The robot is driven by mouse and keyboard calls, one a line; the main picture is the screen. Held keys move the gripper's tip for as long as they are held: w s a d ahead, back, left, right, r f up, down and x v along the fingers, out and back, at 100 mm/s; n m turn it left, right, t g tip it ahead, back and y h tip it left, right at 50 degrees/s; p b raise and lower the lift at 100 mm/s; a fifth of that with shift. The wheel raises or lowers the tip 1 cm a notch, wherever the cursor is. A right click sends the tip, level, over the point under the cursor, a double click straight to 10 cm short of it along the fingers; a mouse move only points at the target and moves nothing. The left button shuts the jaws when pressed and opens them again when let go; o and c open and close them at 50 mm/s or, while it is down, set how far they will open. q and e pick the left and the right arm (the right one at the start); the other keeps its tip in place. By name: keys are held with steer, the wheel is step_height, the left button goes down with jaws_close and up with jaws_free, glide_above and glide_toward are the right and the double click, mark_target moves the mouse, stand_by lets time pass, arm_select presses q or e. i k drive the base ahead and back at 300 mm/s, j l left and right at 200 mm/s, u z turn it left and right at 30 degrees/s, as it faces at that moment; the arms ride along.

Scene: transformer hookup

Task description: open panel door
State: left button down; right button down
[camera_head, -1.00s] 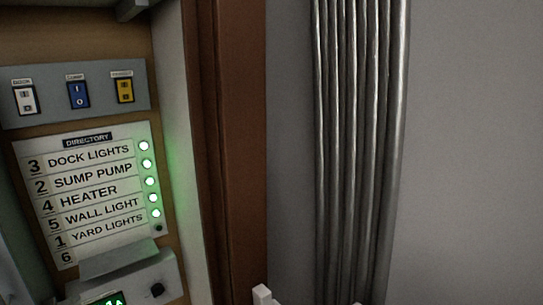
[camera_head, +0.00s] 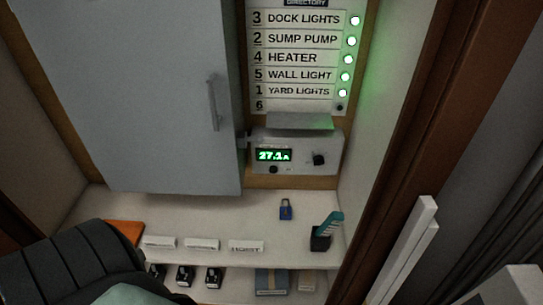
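The panel door (camera_head: 150,90) is a large flat grey door at the upper left. It appears shut against the brown backboard. Its vertical bar handle (camera_head: 213,102) is near its right edge, and nothing touches it. The door's upper part is outside the view. I cannot make out either of my grippers.
A directory (camera_head: 295,58) with lit green lamps and a meter box (camera_head: 295,155) reading 27.1 A are right of the door. A shelf below holds a blue padlock (camera_head: 286,209) and a dark cup (camera_head: 321,238). A black ribbed object (camera_head: 70,262) fills the lower left; white bars (camera_head: 405,250) stand lower right.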

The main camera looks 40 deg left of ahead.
mark_target(144, 86)
steer(key=k+l+u, duration=0.1)
steer(key=u, duration=0.85)
steer(key=i+u, duration=0.1)
steer(key=u, duration=1)
steer(key=k+j, duration=0.25)
steer(key=k, duration=0.15)
steer(key=i+l, duration=0.25)
steer(key=i, duration=0.2)
